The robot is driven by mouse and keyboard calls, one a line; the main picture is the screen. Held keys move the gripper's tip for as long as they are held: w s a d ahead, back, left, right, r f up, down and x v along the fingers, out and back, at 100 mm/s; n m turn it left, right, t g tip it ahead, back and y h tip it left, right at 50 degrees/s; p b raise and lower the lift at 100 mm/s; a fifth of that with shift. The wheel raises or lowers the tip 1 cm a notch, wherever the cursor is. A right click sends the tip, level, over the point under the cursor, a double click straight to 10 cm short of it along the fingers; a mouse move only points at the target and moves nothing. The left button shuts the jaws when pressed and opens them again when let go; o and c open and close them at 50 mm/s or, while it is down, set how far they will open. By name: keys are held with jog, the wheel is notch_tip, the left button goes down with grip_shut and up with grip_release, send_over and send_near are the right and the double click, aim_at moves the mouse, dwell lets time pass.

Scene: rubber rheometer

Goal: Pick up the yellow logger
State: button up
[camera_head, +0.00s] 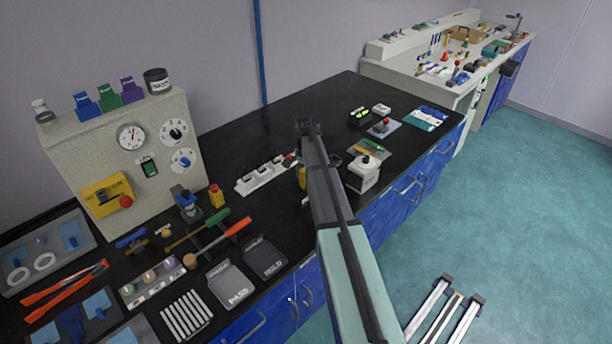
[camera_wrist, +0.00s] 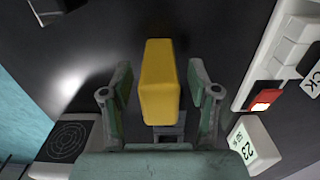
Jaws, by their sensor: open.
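The yellow logger (camera_wrist: 159,80) stands as a plain yellow block between the two fingers of my gripper (camera_wrist: 160,88) in the wrist view. The gripper is open, with a gap visible on each side of the block. The block's lower part and its contact with the black bench are hard to make out. In the head view a sliver of the yellow logger (camera_head: 302,178) shows just left of my arm. My arm hides the rest of it and the fingertips there.
A white multi-switch strip (camera_wrist: 284,55) with a red switch lies to the right, and a small display box (camera_wrist: 254,144) reading 23 is close to the right finger. Black bench (camera_head: 250,130) behind is clear.

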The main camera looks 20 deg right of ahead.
jog(key=shift+f, duration=0.1)
grip_shut()
dwell(0.3)
